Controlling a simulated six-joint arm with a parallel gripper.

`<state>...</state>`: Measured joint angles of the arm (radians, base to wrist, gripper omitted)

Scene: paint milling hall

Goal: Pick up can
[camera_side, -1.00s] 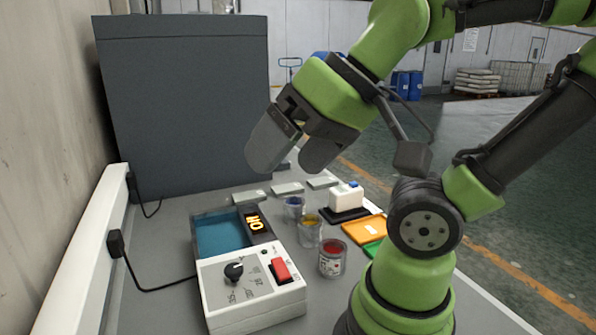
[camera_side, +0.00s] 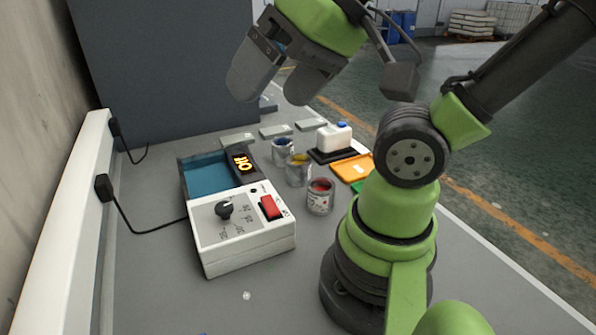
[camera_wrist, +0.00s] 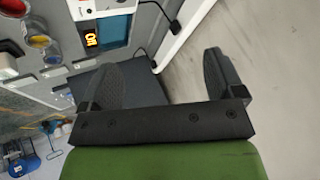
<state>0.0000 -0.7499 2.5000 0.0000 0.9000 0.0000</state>
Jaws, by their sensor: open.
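Three open paint cans stand upright in a row on the grey bench. The red can (camera_side: 320,197) is nearest the side camera, the yellow can (camera_side: 298,171) is behind it, and the blue can (camera_side: 282,150) is farthest. My gripper (camera_side: 264,92) is open and empty, high above the bench and away from the cans. In the wrist view my gripper's fingers (camera_wrist: 168,75) are spread with nothing between them.
A white control box (camera_side: 243,232) with a knob, red switch and blue basin stands left of the cans. A white bottle (camera_side: 334,137) on a black pad, an orange tray (camera_side: 352,168) and grey plates (camera_side: 276,131) are nearby. A large dark cabinet (camera_side: 165,75) stands behind.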

